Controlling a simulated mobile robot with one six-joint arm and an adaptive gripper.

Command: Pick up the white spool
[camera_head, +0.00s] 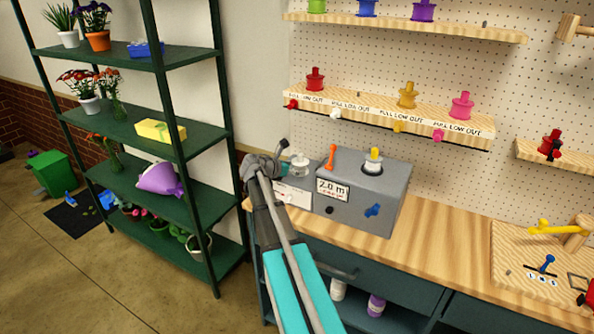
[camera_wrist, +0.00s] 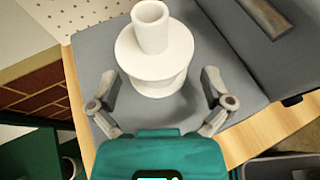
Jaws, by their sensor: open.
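The white spool (camera_head: 299,160) stands at the left end of the workbench, on the low part of a grey machine. In the wrist view the spool (camera_wrist: 150,60) fills the upper middle, with its flanges and hollow upper tube visible. My gripper (camera_head: 272,162) is beside it on the left in the head view. In the wrist view my gripper (camera_wrist: 160,90) has its two fingers apart, one on each side of the spool's lower part. Gaps show between the fingers and the spool. The spool's far side is hidden.
A green plant shelf (camera_head: 215,160) is on the left.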

